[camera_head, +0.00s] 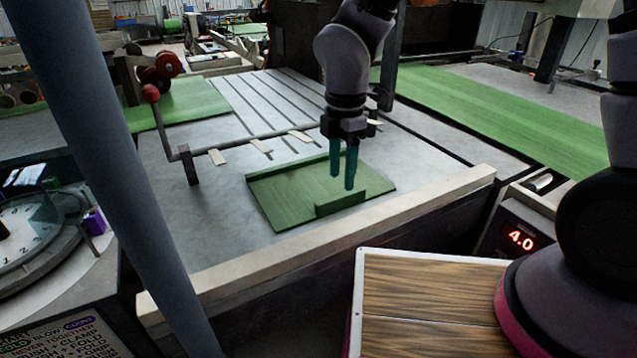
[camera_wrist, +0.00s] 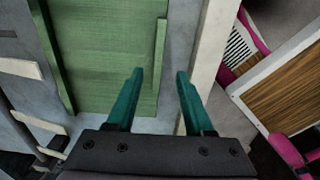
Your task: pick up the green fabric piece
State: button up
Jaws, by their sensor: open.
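The green fabric piece (camera_head: 288,196) lies on the grey machine table, with a raised folded strip along its far edge and a short upright flap (camera_head: 354,199) at its near edge. My gripper (camera_head: 342,182) is above the piece near that flap, fingers pointing down, open and empty. In the wrist view the green piece (camera_wrist: 105,60) fills the upper left, and its flap (camera_wrist: 160,62) stands between the two teal fingertips of my gripper (camera_wrist: 160,74) but farther ahead. Whether the fingertips touch the fabric cannot be told.
A pale wooden rail (camera_head: 330,240) runs along the table's near edge. A crank with a red knob (camera_head: 151,93) and a bar with pale tabs (camera_head: 260,146) stand behind the piece. More green fabric (camera_head: 500,115) lies at right. A display (camera_head: 520,238) reads 4.0.

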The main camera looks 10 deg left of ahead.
aim_at(341, 196)
notch_tip(341, 196, down, 6)
jog(key=shift+w, duration=0.15)
dwell(0.3)
grip_shut()
